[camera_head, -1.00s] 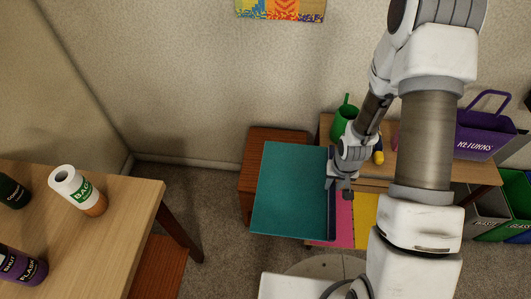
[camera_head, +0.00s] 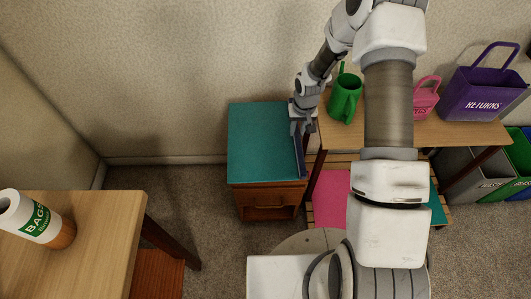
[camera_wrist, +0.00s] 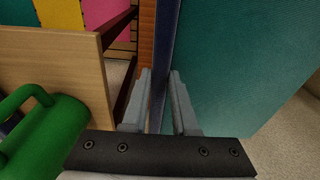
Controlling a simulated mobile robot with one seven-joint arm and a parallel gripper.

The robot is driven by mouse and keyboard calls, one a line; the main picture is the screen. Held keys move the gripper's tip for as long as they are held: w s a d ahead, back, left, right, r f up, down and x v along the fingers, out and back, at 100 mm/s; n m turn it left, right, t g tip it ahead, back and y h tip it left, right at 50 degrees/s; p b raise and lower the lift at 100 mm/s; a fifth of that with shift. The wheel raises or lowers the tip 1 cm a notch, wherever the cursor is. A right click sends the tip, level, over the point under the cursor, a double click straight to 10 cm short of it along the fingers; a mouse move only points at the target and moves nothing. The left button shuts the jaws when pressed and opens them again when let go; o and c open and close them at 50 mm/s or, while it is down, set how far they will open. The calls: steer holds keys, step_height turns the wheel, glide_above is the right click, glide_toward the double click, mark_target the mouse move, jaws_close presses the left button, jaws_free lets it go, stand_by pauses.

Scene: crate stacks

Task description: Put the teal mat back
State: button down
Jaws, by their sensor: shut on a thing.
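The teal mat (camera_head: 262,138) is a flat sheet with a dark blue raised edge along its right side. It covers the top of a small wooden cabinet (camera_head: 265,199); I cannot tell whether it rests on it or hovers just above. My gripper (camera_head: 299,130) is shut on the mat's dark blue right edge. In the wrist view the fingers of my gripper (camera_wrist: 158,80) lie either side of that edge, with the teal surface of the mat (camera_wrist: 225,70) to the right.
A desk right of the cabinet holds a green watering can (camera_head: 345,98), a pink basket (camera_head: 424,100) and a purple bin (camera_head: 483,92). Below lie a pink mat (camera_head: 330,198) and a teal piece (camera_head: 437,208) on slats. A table (camera_head: 105,225) stands front left.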

steer(key=w+f+b, duration=0.1)
steer(key=w+b, duration=0.1)
steer(key=w+f+b, duration=0.1)
steer(key=w+f, duration=0.1)
steer(key=w+f+b, duration=0.2)
steer(key=w, duration=0.1)
steer(key=shift+d+f+b, duration=0.2)
steer(key=shift+d+b, duration=0.15)
steer(key=f+b, duration=0.1)
steer(key=f, duration=0.2)
steer(key=f+b, duration=0.1)
steer(key=f, duration=0.2)
steer(key=w+f+b, duration=0.1)
steer(key=f+b, duration=0.1)
steer(key=f, duration=0.2)
steer(key=shift+w+d, duration=0.1)
steer(key=shift+f, duration=0.2)
steer(key=c, duration=0.7)
jaws_free()
